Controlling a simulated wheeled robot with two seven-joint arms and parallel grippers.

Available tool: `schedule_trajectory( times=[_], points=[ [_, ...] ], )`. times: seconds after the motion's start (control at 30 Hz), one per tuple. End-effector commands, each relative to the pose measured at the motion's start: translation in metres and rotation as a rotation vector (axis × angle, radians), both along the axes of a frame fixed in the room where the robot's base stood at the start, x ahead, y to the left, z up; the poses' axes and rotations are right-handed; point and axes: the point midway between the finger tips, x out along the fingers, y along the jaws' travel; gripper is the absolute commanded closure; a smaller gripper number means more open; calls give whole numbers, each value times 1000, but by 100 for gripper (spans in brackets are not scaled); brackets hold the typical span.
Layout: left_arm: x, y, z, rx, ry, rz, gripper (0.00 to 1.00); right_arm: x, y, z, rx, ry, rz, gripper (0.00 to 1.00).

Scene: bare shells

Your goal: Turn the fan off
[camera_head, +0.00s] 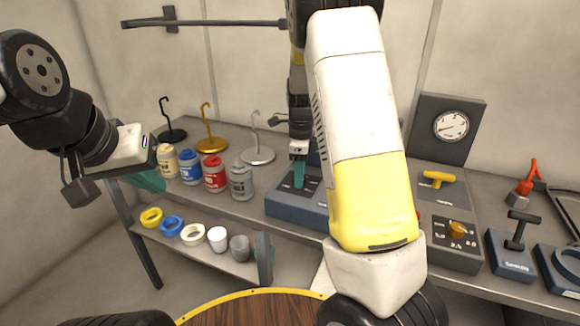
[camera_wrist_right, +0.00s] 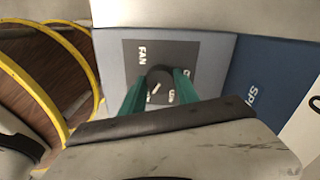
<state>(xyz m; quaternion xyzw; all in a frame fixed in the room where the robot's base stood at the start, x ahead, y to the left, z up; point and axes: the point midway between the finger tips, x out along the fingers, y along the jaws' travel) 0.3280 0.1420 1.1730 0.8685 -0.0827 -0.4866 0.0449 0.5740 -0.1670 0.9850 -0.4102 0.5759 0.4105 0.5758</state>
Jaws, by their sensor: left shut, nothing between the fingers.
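The fan switch is a dark round knob (camera_wrist_right: 160,83) on a dark plate marked FAN, on a blue-grey box (camera_wrist_right: 110,55), in the right wrist view. The two teal fingers of my right gripper (camera_wrist_right: 160,90) stand on either side of the knob, close against it. In the head view my right gripper (camera_head: 299,175) points down at the blue box (camera_head: 290,208), and my arm hides much of the box. My left gripper (camera_head: 149,181) is shut and empty at the left, near the bench's left end.
Several paint jars (camera_head: 214,174) and hooked stands (camera_head: 211,144) are on the bench left of the box. Coloured rings and cups (camera_head: 192,235) line the lower shelf.

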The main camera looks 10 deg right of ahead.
Motion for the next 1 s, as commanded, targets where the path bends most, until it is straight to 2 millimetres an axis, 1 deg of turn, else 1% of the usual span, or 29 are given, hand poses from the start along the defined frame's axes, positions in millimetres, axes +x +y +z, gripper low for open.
schedule_trajectory(
  times=[0.27, 0.47, 0.67, 1.0],
  points=[
    [0, 0, 0, 0, 0, 0, 100, 0, 0, 0, 0, -1, 21, 100],
    [0, 0, 0, 0, 0, 0, 100, 0, -1, 0, 0, -1, 106, 100],
    [0, 0, 0, 0, 0, 0, 100, 0, -1, 0, 0, -1, 260, 100],
    [0, 0, 0, 0, 0, 0, 100, 1, -1, 1, 0, -2, 582, 100]
  ],
)
